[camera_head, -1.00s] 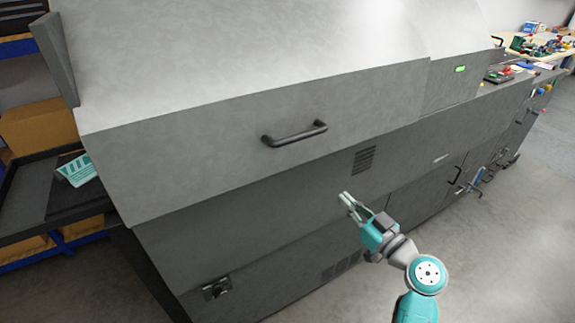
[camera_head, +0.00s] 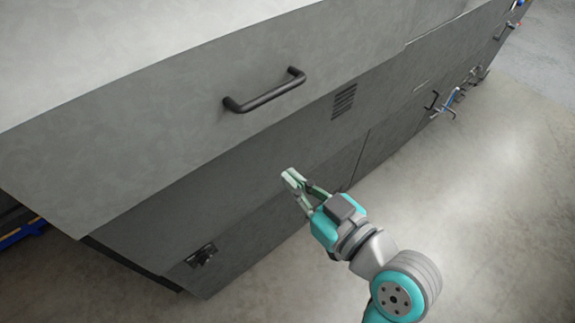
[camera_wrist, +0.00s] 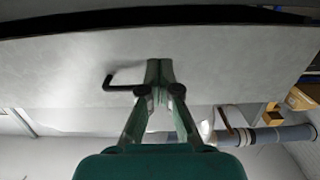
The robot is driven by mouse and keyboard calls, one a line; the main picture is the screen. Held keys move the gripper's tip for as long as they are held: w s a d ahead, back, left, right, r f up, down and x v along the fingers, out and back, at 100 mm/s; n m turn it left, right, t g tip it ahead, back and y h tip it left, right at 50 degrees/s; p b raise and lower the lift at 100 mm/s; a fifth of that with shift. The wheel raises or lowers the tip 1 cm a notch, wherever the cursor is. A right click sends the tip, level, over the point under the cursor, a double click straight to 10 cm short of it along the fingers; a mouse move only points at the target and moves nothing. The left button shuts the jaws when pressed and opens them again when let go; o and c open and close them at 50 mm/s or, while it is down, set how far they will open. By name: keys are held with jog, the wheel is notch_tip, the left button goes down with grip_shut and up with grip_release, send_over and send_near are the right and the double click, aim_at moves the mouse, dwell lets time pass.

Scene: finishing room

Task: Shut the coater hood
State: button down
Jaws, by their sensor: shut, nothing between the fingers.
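The coater hood (camera_head: 150,130) is a large grey cover with a sloping top and a flat front panel. A black bar handle (camera_head: 265,97) is on that panel. The panel's lower edge overhangs the coater body (camera_head: 230,195); I cannot tell how wide any gap beneath is. My gripper (camera_head: 290,175) is shut and empty, below the handle in the head view and apart from it. In the wrist view my fingertips (camera_wrist: 160,72) are together in front of the grey panel (camera_wrist: 230,60). They overlap part of the handle (camera_wrist: 122,88) there; contact cannot be told.
A latch (camera_head: 203,255) sits low on the coater's front, and a vent (camera_head: 344,101) lies right of the handle. The floor (camera_head: 480,220) in front is clear. The wrist view shows a blue-grey pipe (camera_wrist: 270,134).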

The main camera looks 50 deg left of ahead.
aim_at(247, 139)
jog(key=a, duration=0.4)
jog(key=a+f, duration=0.1)
jog(key=a, duration=0.3)
jog(key=w+a, duration=0.1)
jog(key=a, duration=0.3)
jog(key=shift+f, duration=0.2)
jog(key=a+f, duration=0.2)
jog(key=a, duration=0.1)
jog(key=shift+w, duration=0.1)
jog(key=shift+d, duration=0.15)
